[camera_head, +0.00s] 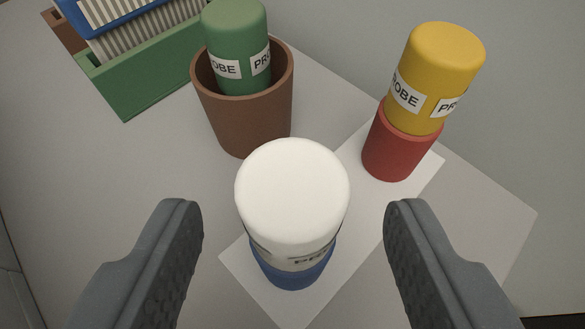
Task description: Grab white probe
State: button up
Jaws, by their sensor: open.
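The white probe (292,192) is a white cylinder with a rounded top and a partly visible "PROBE" label low on its side. It stands upright in a blue holder (292,275) on a white sheet. My gripper (293,222) is open, with one dark grey finger to the left of the probe and the other to the right. There is a gap between each finger and the probe, and neither appears to touch it. The probe's lower part is hidden in the holder.
A green probe (236,45) stands in a brown cup (245,118) behind. A yellow probe (438,75) stands in a red holder (398,150) at the right. A green box (135,80) with striped contents is at the upper left. The white sheet (345,235) lies on the grey surface.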

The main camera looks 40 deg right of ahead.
jog(key=shift+b+x, duration=0.3)
jog(key=shift+x, duration=2.25)
jog(key=c, duration=1.1)
jog(key=shift+o, duration=0.2)
jog(key=shift+r, duration=0.1)
